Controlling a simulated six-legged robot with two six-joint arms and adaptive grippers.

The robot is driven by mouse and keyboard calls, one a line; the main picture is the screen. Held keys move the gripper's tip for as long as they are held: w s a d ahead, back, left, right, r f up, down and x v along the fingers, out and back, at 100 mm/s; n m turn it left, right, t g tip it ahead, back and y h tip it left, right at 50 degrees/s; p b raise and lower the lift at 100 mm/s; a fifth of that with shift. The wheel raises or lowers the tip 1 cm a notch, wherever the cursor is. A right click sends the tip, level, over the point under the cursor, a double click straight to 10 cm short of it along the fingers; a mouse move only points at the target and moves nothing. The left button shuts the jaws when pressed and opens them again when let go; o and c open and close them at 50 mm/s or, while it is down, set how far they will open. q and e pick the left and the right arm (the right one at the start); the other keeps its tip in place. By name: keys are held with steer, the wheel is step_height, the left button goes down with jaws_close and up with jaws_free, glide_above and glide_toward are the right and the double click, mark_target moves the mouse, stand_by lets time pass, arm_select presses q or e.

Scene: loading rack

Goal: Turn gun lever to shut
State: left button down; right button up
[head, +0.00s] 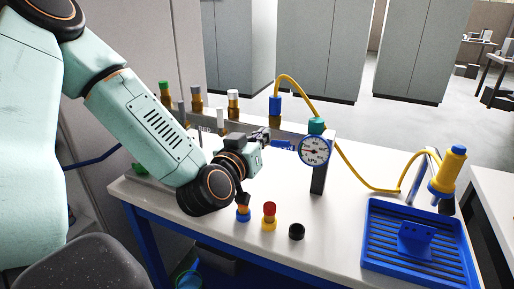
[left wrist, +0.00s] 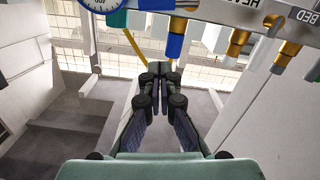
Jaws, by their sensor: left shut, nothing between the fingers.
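A yellow gun-like piece with a blue collar (head: 449,168) stands at the right end of the table, beside a grey bracket. I cannot make out a lever on it. A yellow hose (head: 378,186) runs from near it behind the gauge to a blue fitting (head: 275,108) on the rack; the fitting also shows in the left wrist view (left wrist: 175,46). My left gripper (head: 264,135) is shut and empty, in front of the grey rack and left of the gauge. Its closed fingers (left wrist: 160,72) show in the left wrist view, touching nothing visible. My right gripper is out of view.
Several coloured caps, including a red one (head: 269,209) and a black one (head: 297,231), stand near the front edge. A blue slatted tray (head: 385,258) lies at the right. The white tabletop (head: 350,215) between is clear.

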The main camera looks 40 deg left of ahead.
arm_select(q)
glide_above(276, 146)
steer(key=a+v, duration=0.1)
steer(key=v, duration=0.2)
steer(key=shift+w+d+f+b, duration=0.15)
steer(key=shift+f+b, duration=0.15)
steer(key=shift+f, duration=0.4)
steer(key=shift+w+d+f+b, duration=0.2)
steer(key=shift+f+b, duration=0.05)
steer(key=shift+f, duration=0.5)
steer(key=shift+w+d+f+b, duration=0.15)
steer(key=shift+f+b, duration=0.15)
steer(key=shift+f, duration=0.4)
steer(key=shift+s, duration=0.1)
steer(key=shift+w+d+f+m, duration=0.15)
steer(key=shift+f+m, duration=0.1)
steer(key=shift+f, duration=0.15)
steer(key=shift+w+d+f+m, duration=0.1)
steer(key=shift+f+m, duration=0.15)
steer(key=shift+f, duration=0.1)
steer(key=shift+s, duration=0.1)
steer(key=shift+r, duration=0.1)
